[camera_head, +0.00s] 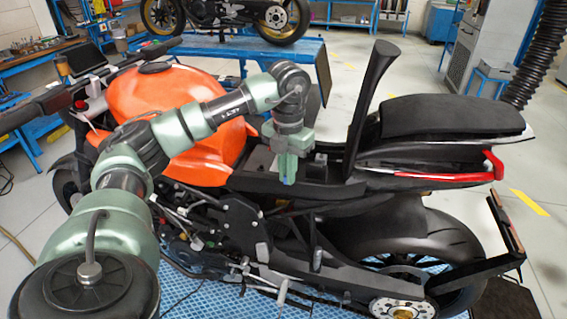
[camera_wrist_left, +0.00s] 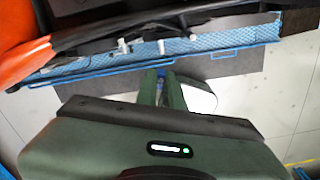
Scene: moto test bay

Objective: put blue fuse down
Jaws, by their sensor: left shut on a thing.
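My left gripper (camera_head: 288,180) hangs pointing down over the open middle of the orange and black motorcycle (camera_head: 170,90), behind the tank. Its green fingers are shut on the blue fuse, of which only a small blue bit shows at the fingertips. In the left wrist view the two fingers of my left gripper (camera_wrist_left: 161,85) point away, with a bit of the blue fuse (camera_wrist_left: 164,73) between their tips. Most of the fuse is hidden by the fingers. I cannot tell whether it touches anything below. My right gripper is in neither view.
A black upright part (camera_head: 370,95) rises just right of the gripper, with the tail seat (camera_head: 450,118) behind it. The open bay (camera_head: 325,165) lies beside the fingers. A blue bench (camera_head: 230,50) with another motorcycle stands behind.

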